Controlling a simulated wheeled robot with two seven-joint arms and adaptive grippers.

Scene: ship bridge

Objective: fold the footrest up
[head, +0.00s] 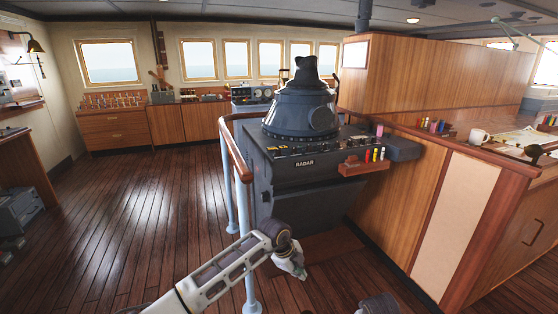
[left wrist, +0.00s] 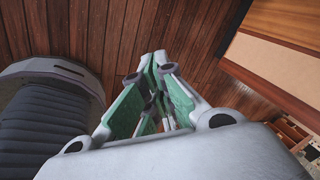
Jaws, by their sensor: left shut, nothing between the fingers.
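The radar console (head: 310,180) stands in the middle of the head view. At its foot, a flat reddish-brown board (head: 338,243) lies low by the floor; it looks like the footrest, but its edges and hinge are hard to make out. My left gripper (head: 296,274) is in front of the console, low and just left of that board, pointing down. In the left wrist view its green-padded fingers (left wrist: 156,60) come together at the tips over dark planks, shut with nothing between them. I cannot tell any contact with the board. My right gripper is not in view.
A blue-grey post with a wooden handrail (head: 236,150) rises left of the console, close to my left arm. The plank floor (head: 130,215) at left is clear.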

